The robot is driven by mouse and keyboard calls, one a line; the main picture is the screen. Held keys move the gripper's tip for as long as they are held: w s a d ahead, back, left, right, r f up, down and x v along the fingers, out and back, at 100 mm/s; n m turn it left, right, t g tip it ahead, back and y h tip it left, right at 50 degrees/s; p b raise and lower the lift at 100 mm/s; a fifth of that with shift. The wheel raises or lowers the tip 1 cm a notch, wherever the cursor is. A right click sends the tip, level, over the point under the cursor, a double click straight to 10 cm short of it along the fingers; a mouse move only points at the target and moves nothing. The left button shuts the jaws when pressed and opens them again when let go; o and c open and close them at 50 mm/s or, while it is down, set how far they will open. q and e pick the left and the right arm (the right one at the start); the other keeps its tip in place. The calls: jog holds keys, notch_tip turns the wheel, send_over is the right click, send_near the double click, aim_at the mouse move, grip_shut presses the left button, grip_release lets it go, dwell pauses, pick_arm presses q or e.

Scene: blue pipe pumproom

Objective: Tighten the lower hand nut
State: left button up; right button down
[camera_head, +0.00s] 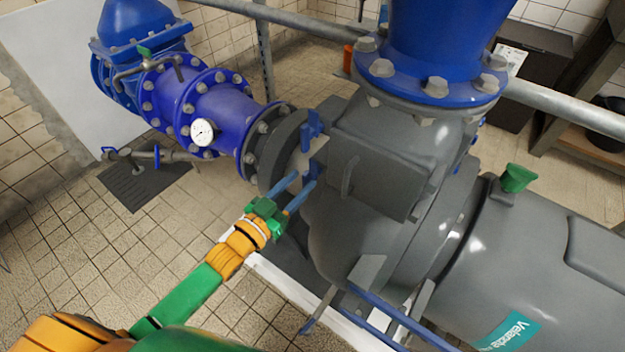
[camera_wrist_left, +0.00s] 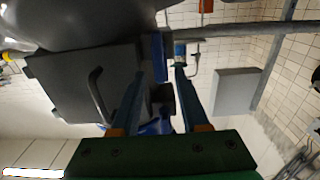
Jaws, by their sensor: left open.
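The lower hand nut (camera_head: 311,169) is a blue winged nut at the left edge of the grey hatch cover (camera_head: 372,178) on the pump housing. The upper hand nut (camera_head: 312,126), also blue, sits above it. My left gripper (camera_head: 304,180) is open, its two blue-grey fingers pointing at the lower nut. The tips overlap the nut in the head view; I cannot tell whether they touch it. In the left wrist view, the open fingers (camera_wrist_left: 159,72) reach along the hatch's edge, with a blue part (camera_wrist_left: 158,56) between and beyond their tips.
The hatch handle (camera_head: 347,176) stands out right of the nuts. A blue flanged pipe with a white gauge (camera_head: 203,132) joins the pump at left. The tiled floor (camera_head: 110,255) at left is free.

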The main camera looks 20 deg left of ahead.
aim_at(311, 174)
pick_arm(q)
jog(key=shift+x, duration=1.45)
jog(key=shift+f, duration=0.1)
grip_shut()
jog(key=shift+m, duration=0.3)
jog(key=m, duration=0.1)
jog(key=m+p, duration=0.1)
jog(key=shift+s+d+m, duration=0.1)
jog(key=shift+d+m, duration=0.15)
jog(key=shift+m, duration=0.15)
jog(key=m, duration=0.4)
jog(key=shift+s+d+f+m+p, duration=0.15)
jog(key=shift+d+f+m+p, duration=0.1)
jog(key=shift+d+m+p, duration=0.05)
jog(key=m, duration=0.4)
jog(key=shift+d+f+m, duration=0.2)
jog(key=shift+f+m, duration=0.1)
jog(key=shift+f, duration=0.05)
jog(key=m, duration=0.2)
jog(key=m+b, duration=0.1)
jog(key=m, duration=0.2)
jog(key=shift+s+d+f+b, duration=0.1)
jog(key=shift+f+b, duration=0.2)
jog(key=shift+f, duration=0.1)
jog(key=shift+m, duration=0.3)
